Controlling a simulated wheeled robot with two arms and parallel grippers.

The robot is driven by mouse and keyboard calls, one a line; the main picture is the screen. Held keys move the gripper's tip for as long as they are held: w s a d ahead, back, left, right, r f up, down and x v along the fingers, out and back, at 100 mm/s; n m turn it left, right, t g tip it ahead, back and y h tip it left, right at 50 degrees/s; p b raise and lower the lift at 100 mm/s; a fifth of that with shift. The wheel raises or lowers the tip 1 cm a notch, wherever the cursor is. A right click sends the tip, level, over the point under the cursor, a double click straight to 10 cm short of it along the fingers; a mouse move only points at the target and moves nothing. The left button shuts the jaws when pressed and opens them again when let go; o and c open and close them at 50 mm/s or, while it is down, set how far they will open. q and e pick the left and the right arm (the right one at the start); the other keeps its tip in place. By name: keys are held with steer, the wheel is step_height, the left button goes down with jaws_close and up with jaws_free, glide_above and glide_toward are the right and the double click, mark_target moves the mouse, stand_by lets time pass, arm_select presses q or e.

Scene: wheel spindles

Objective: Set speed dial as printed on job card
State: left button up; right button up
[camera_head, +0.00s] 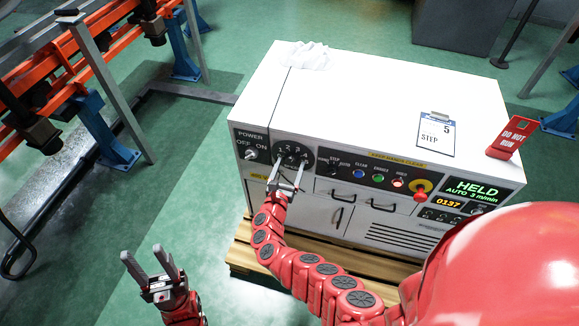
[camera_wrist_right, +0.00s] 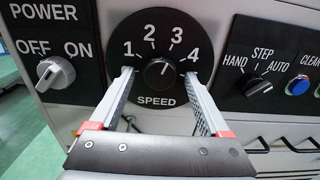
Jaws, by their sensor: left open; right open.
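The job card (camera_head: 436,134) lies on the machine top and shows "5" and "STEP". My left gripper (camera_head: 150,262) is open and empty, low at the left.
The power switch (camera_head: 251,154) is left of the dial, and the mode selector (camera_wrist_right: 259,86) right of it. The display (camera_head: 478,190) reads "HELD", "AUTO 3 m/min". A red "DO NOT RUN" tag (camera_head: 512,137) and a white crumpled cloth (camera_head: 309,56) are on the machine top.

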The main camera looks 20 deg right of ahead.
jaws_close()
steer(key=shift+f, duration=0.1)
stand_by(0.3)
steer(key=m+b, duration=0.2)
steer(key=shift+f+m+b, duration=0.15)
steer(key=shift+m+b, duration=0.15)
steer(key=m+b, duration=1.1)
steer(key=b, duration=0.1)
steer(key=shift+a, duration=0.15)
steer(key=shift+r+m+b, duration=0.35)
steer(key=shift+m+b, duration=0.85)
steer(key=shift+b, duration=0.05)
